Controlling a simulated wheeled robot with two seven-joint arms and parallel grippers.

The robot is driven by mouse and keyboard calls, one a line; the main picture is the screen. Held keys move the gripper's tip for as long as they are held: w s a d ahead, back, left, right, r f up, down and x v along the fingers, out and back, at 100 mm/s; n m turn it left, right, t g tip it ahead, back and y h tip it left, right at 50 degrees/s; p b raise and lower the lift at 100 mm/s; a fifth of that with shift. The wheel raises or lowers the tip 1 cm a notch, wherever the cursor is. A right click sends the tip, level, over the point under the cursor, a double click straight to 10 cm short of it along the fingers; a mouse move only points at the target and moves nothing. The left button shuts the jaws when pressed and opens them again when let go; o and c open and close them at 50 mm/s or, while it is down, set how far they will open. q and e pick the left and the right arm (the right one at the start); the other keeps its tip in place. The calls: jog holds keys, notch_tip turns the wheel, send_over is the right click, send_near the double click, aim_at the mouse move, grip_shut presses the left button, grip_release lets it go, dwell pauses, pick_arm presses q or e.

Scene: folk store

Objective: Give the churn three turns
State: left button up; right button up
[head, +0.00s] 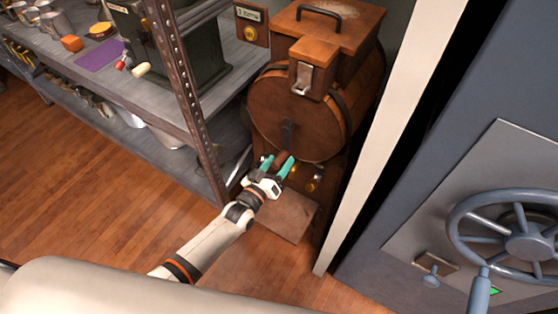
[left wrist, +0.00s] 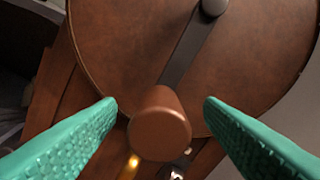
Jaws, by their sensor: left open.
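The churn (head: 290,112) is a brown wooden barrel lying on its side, with a lidded box on top. Its round end face also fills much of the left wrist view (left wrist: 120,45). A dark metal crank arm (left wrist: 190,50) runs down from the hub to a brown wooden knob handle (left wrist: 160,125), at the bottom of the face. My left gripper (head: 278,164) has teal fingers and is open. Its fingertips (left wrist: 160,108) stand on both sides of the knob, apart from it. My right gripper is not in view.
A metal shelf (head: 165,105) with a grinder and several goods stands left of the churn, its post (head: 185,90) close by. A white post (head: 375,140) and a blue-grey safe door with a wheel (head: 525,240) are at right. Wooden floor (head: 110,190) is open at left.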

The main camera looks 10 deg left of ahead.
pick_arm(q)
jog(key=p+v, duration=0.3)
jog(key=v, duration=0.5)
dwell(0.4)
jog(key=shift+s, duration=0.1)
